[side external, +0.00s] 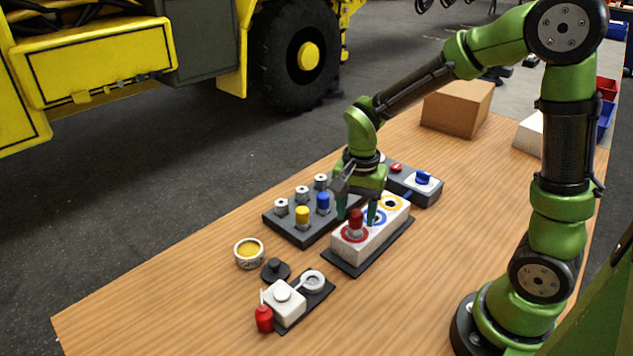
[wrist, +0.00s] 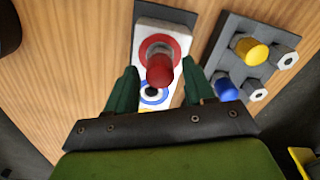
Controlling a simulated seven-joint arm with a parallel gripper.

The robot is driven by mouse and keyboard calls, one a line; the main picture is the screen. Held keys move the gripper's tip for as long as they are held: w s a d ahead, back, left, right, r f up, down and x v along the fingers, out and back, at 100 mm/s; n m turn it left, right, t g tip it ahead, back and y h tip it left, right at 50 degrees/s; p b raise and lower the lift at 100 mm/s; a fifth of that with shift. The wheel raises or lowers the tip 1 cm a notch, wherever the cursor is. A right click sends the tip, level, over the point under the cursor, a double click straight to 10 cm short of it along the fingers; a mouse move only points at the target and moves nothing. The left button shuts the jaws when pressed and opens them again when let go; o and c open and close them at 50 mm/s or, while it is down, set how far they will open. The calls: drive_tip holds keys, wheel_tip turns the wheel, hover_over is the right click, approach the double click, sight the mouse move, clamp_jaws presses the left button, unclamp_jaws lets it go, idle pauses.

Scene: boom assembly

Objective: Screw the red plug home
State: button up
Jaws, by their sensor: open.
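The red plug (side external: 355,222) stands upright in the red-ringed port at the near end of a white block (side external: 348,248). In the wrist view the red plug (wrist: 159,68) shows within its red ring, between and just beyond my fingertips. My gripper (side external: 356,212) is open above the block, fingers pointing down, close behind the plug in the side view. In the wrist view the gripper fingers (wrist: 160,80) stand apart on either side, with no contact visible. How deep the plug sits cannot be told.
The block's blue-ringed and yellow-ringed ports (side external: 391,203) lie behind the plug. A dark rack (side external: 290,229) with a yellow plug (side external: 302,217), a blue plug (side external: 323,202) and metal pieces stands left.

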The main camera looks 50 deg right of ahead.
drive_tip(key=shift+f, duration=0.5)
drive_tip(key=shift+c, duration=0.3)
clamp_jaws()
drive_tip(key=m, duration=0.6)
drive_tip(key=shift+m, duration=0.3)
drive_tip(key=m, duration=0.5)
